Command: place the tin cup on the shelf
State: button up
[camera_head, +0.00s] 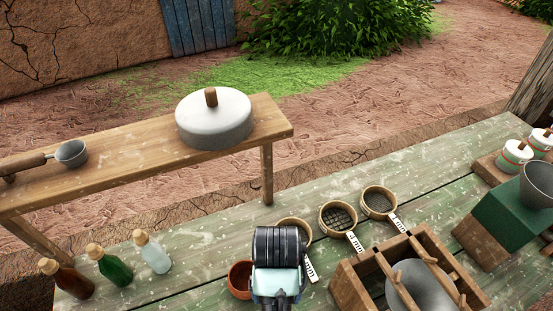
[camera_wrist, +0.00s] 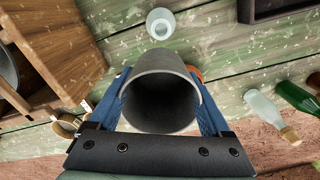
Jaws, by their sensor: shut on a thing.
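A grey tin cup (camera_wrist: 165,95) is in the wrist view, its open mouth towards the camera. My gripper (camera_wrist: 161,80) is shut on it, with one blue finger on each side of the cup. In the head view, the dark ribbed end of my arm is over the green table, and the cup is hidden there. The wooden shelf (camera_head: 110,172) is a raised plank at the left and middle of the head view. A pale lidded pot (camera_head: 214,120) stands near its right end. A dipper with a wooden handle (camera_head: 70,153) lies near its left end.
The plank is bare between dipper and pot. Several corked bottles (camera_head: 115,265) stand at the table's left. A terracotta pot (camera_head: 240,279) is beside my arm. Several sieves (camera_head: 338,217) and a wooden crate (camera_head: 345,284) are to the right. A green box (camera_head: 512,215) is farther right.

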notch_tip(320, 180, up, 3)
jog(key=shift+r+p, duration=0.1)
jog(key=shift+p, duration=0.6)
notch_tip(320, 180, down, 8)
jog(key=b, duration=0.7)
notch_tip(320, 180, up, 8)
jog(key=p, duration=0.6)
jog(key=shift+f+p, duration=0.25)
jog(key=shift+p, duration=0.05)
jog(key=shift+w+f+b, duration=0.4)
jog(key=shift+f+b, duration=0.2)
jog(key=shift+b, duration=0.05)
jog(key=shift+w+f+b, duration=0.4)
jog(key=shift+f+b, duration=0.2)
jog(key=w+f+b, duration=0.2)
jog(key=w+b, duration=0.1)
jog(key=w, duration=0.3)
jog(key=shift+f+b, duration=0.3)
jog(key=shift+b, duration=0.1)
